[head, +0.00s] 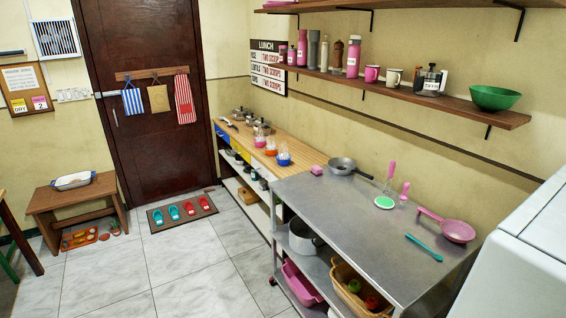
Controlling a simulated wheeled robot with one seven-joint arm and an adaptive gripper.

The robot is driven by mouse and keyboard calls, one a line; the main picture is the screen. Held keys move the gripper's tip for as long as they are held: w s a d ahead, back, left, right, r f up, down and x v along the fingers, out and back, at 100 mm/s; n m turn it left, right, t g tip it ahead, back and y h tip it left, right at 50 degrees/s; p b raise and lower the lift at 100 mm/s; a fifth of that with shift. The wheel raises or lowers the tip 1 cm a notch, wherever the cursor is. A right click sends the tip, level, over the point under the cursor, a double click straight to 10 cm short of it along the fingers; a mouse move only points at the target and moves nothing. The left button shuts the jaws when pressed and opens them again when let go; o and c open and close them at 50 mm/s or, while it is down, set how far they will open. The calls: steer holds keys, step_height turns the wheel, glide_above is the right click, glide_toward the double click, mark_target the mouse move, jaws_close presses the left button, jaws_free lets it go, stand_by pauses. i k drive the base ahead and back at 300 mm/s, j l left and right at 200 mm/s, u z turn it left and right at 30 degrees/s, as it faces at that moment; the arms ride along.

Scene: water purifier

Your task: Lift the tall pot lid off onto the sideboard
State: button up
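The sideboard (240,131) has a wooden top and blue and yellow drawer fronts, and stands along the right wall beyond the steel table. Several small metal pots stand at its far end, one at the back (238,113) and one nearer the wall (262,128); they look lidded but are too small to be sure. A larger grey pot (305,238) sits on the shelf under the steel table, partly hidden by the tabletop. I cannot tell which pot is the tall one. My gripper is not in view.
Orange and blue-based jars stand on the sideboard's near half. A low bench (75,193) stands left.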

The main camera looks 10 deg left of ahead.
mark_target(263, 122)
steer(key=i+j+u, duration=0.4)
steer(key=j, duration=0.25)
steer(key=i+j+u, duration=0.35)
steer(key=i+j, duration=0.15)
steer(key=i, duration=0.2)
steer(key=i+j+u, duration=0.4)
steer(key=i, duration=0.25)
steer(key=i+j, duration=0.1)
steer(key=i, duration=2)
steer(key=i+l+z, duration=0.25)
steer(key=i+z, duration=0.2)
steer(key=i, duration=0.3)
steer(key=i+z, duration=0.5)
steer(key=i, duration=0.25)
steer(key=i+j+z, duration=0.3)
steer(key=i+z, duration=0.15)
steer(key=i, duration=0.3)
steer(key=i+j+z, duration=0.1)
steer(key=i+z, duration=0.15)
steer(key=i, duration=0.4)
